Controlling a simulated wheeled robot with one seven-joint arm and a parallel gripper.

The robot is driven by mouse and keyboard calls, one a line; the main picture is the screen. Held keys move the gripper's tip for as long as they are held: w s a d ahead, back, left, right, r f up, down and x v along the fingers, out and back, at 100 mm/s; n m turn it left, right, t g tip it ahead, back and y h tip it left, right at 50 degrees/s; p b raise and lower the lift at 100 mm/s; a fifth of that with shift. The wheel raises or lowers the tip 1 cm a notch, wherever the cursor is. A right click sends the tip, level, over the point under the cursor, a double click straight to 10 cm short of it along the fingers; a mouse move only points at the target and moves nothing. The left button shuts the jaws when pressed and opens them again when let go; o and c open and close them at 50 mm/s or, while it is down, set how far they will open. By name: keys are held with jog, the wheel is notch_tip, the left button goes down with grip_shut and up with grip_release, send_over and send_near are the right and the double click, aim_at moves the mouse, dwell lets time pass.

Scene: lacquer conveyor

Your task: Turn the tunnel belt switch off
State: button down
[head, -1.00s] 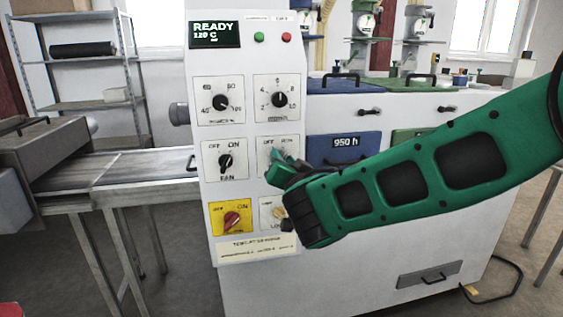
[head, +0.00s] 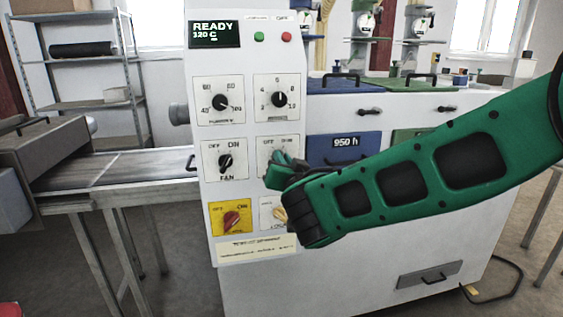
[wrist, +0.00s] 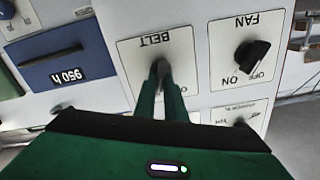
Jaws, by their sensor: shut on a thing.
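The belt switch is a dark rotary knob (wrist: 161,66) on a white plate lettered BELT in the wrist view, which shows it upside down. My gripper (wrist: 163,78) has its two green fingers closed around the knob. In the head view my gripper (head: 281,163) covers most of the belt switch plate (head: 267,144), with OFF and ON lettering above the fingers. The knob is hidden there, so I cannot tell which word it points to. The fan switch (head: 225,162), a black knob, is to the left; it also shows in the wrist view (wrist: 250,54).
The white control panel (head: 206,75) has a READY display (head: 213,34), two upper dials, and a red knob on a yellow plate (head: 231,219). A pale knob (head: 280,214) sits just below my gripper. A conveyor (head: 130,167) runs to the left.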

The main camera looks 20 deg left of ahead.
jog(key=shift+s+a+f+n, duration=0.1)
jog(key=shift+n, duration=1.55)
jog(key=shift+s+a+f+n, duration=0.1)
jog(key=shift+a+n, duration=0.05)
jog(key=shift+n, duration=1.55)
jog(key=shift+s+a+n, duration=0.1)
jog(key=shift+n, duration=1.55)
jog(key=c, duration=1.8)
grip_release()
jog(key=shift+r, duration=0.1)
jog(key=shift+s, duration=0.1)
jog(key=v, duration=1)
jog(key=shift+s+d, duration=0.2)
